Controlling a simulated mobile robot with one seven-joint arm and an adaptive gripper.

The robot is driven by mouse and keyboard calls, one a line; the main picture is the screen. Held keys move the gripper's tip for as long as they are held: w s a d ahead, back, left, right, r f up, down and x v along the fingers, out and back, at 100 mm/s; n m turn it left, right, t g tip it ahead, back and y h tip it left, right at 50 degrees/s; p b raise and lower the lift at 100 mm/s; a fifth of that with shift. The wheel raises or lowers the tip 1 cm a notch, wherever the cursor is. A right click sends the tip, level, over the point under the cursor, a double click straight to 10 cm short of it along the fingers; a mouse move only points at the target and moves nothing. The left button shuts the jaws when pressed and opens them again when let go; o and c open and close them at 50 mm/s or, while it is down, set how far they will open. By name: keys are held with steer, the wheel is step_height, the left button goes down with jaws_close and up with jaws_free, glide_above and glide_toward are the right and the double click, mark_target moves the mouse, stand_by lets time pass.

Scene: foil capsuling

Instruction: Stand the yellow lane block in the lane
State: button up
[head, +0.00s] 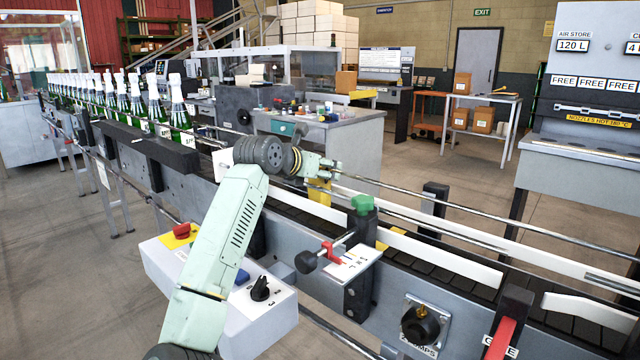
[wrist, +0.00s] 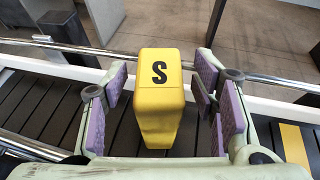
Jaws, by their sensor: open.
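Green bottles (head: 122,102) with white tops stand on the line at the far left. A green-knobbed clamp post (head: 362,210) with a red lever stands on the near side. Metal rods (head: 420,218) run along the lane. The lane to the right of the block is clear.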

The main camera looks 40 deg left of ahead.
steer(key=shift+c, duration=0.5)
jaws_close()
